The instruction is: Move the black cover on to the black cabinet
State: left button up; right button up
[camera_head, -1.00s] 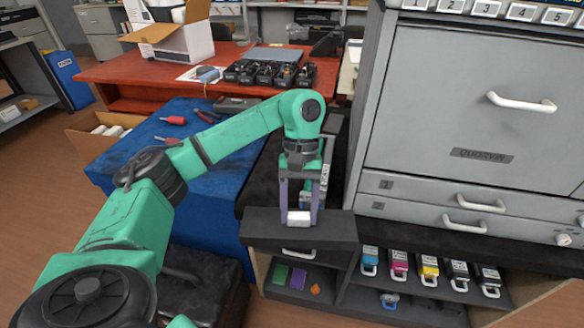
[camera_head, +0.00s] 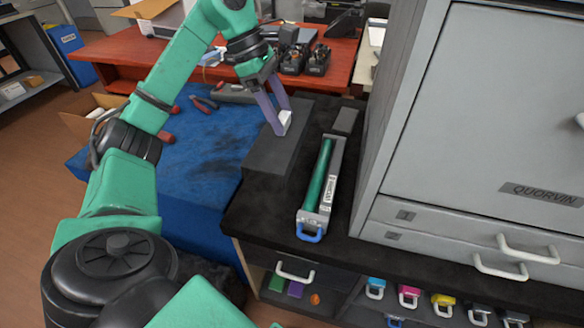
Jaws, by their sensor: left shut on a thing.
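The black cover (camera_head: 272,158) is a dark slab with a white handle (camera_head: 285,121) at its far right part. My left gripper (camera_head: 281,124) is shut on that white handle. The cover is over the left part of the black cabinet top (camera_head: 262,211), beside the blue-covered table. I cannot tell whether it rests on the top or hangs just above it. My right gripper is not in view.
A green drum unit with a blue handle (camera_head: 320,188) lies on the cabinet top, right of the cover. A grey printer (camera_head: 470,110) stands to the right. Coloured cartridges (camera_head: 408,294) sit on the shelf below. Pliers (camera_head: 204,104) lie on the blue table (camera_head: 200,165).

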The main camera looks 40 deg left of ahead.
aim_at(281, 141)
pick_arm(q)
notch_tip(281, 141, down, 7)
jog(key=shift+f+b, duration=0.1)
jog(key=shift+b, duration=0.75)
notch_tip(281, 141, down, 8)
jog(key=shift+f+b, duration=0.2)
jog(key=shift+b, duration=0.9)
jog(key=shift+w+a+f, duration=0.1)
jog(key=shift+w+f, duration=0.05)
jog(key=shift+f, duration=0.05)
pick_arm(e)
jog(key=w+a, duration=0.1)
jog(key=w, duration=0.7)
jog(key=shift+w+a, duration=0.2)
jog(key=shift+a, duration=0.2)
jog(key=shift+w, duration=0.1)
pick_arm(q)
jog(key=o, duration=1.4)
jog(key=shift+f, duration=0.1)
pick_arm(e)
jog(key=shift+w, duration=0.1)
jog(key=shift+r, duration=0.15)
